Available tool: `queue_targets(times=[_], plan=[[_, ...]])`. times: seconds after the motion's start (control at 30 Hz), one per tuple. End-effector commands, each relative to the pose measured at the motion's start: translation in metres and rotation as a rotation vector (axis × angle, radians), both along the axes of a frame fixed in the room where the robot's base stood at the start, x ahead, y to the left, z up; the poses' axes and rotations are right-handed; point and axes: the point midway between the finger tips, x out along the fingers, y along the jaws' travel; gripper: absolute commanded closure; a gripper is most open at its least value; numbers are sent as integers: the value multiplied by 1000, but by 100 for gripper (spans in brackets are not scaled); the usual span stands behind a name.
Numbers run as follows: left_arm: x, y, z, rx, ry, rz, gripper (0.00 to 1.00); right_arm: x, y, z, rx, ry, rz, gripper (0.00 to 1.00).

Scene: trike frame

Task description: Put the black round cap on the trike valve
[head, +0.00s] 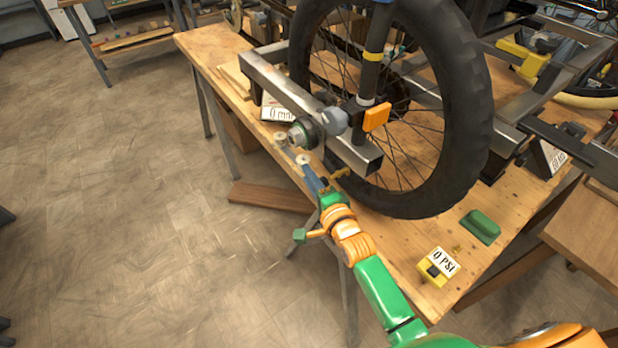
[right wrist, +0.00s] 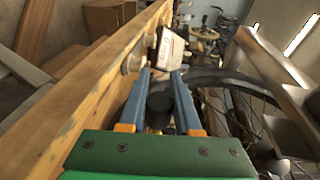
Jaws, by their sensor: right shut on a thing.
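My right gripper (head: 309,174) is low at the front edge of the workbench, below the grey metal bar beside the wheel. In the right wrist view its blue fingers (right wrist: 160,78) are shut on a dark, rounded thing (right wrist: 160,98), which looks like the black round cap; its outline is blurred. In the head view the fingers hide it. A small brass-coloured piece (head: 339,174) shows just right of the fingertips; I cannot tell if it is the valve. The large black trike wheel (head: 462,110) stands upright on the bench. My left gripper is not in view.
The wooden workbench (head: 410,238) carries a yellow gauge reading 0 PSI (head: 436,266) and a green block (head: 481,227) near its front right. Open floor lies left.

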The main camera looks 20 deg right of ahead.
Motion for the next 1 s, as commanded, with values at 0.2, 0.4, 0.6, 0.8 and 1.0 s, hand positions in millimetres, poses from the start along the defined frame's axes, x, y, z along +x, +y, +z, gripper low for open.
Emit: queue_targets(times=[0.2, 0.4, 0.6, 0.8, 1.0], plan=[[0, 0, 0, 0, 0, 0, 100, 2, -5, 0, 0, 0, 0, 100], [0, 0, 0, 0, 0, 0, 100, 4, -10, 0, 0, 0, 0, 100], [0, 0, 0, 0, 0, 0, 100, 5, -15, 0, -1, 0, -1, 100], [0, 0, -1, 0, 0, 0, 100, 7, -19, 0, 0, -1, 0, 100], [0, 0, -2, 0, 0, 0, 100, 9, -24, 0, 0, 0, 0, 100]])
